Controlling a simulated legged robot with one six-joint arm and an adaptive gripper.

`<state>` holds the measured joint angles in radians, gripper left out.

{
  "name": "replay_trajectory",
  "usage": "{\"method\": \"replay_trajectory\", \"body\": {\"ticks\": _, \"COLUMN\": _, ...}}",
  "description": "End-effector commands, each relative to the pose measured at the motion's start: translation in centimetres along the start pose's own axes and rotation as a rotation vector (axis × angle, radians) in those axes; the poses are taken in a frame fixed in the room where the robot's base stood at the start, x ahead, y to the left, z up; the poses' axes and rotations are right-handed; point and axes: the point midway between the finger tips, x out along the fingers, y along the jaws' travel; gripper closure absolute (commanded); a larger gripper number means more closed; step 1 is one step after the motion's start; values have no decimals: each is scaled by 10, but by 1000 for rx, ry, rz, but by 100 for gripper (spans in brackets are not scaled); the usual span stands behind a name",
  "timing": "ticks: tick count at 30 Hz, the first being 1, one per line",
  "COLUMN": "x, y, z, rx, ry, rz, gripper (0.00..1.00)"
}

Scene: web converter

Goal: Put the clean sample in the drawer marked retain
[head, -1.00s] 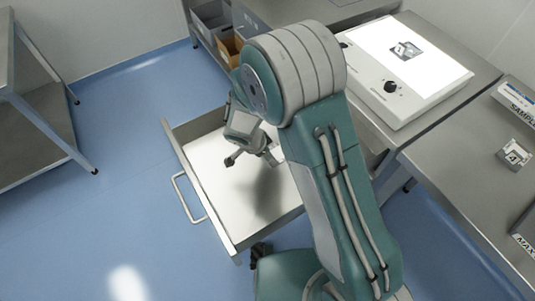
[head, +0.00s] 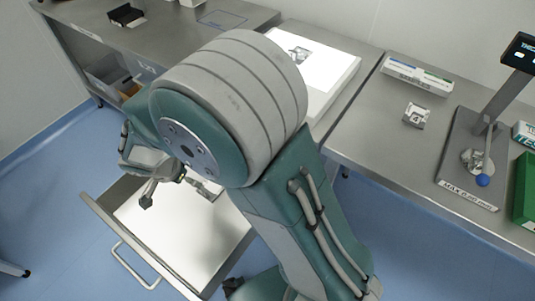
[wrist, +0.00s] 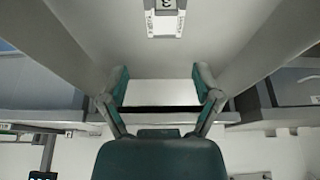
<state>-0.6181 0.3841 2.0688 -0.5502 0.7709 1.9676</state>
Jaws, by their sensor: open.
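A small pale block with a dark mark like a 3 (wrist: 165,18) lies on the drawer floor at the top of the wrist view. A grey piece by my gripper in the head view (head: 207,190) may be the same block. The drawer (head: 122,251) is pulled open at the lower left; no "retain" marking is readable on it. My gripper (head: 165,188) is over the drawer. Its fingers in the wrist view (wrist: 160,84) are spread, with nothing between them and the block beyond their tips. I cannot tell which sample is the clean one.
Another sample (head: 299,53) lies on the lit light box (head: 335,75). A block marked 4 (head: 416,115) sits on the right bench, near a long box (head: 417,75) and a stand with a screen (head: 470,150). Blue floor is free at the left.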

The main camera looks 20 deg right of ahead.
Motion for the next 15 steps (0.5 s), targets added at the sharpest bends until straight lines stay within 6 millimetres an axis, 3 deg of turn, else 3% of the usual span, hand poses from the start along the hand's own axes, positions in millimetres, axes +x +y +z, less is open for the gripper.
{"method": "replay_trajectory", "body": {"ticks": 1, "x": -14, "y": 7, "z": -17, "rx": -16, "ry": -11, "rz": -15, "gripper": 18}}
{"method": "replay_trajectory", "body": {"ticks": 6, "x": -52, "y": 44, "z": -65, "rx": -139, "ry": -51, "rz": -58, "gripper": 18}}
{"method": "replay_trajectory", "body": {"ticks": 15, "x": -108, "y": 119, "z": -118, "rx": -378, "ry": -70, "rz": -175, "gripper": 18}}
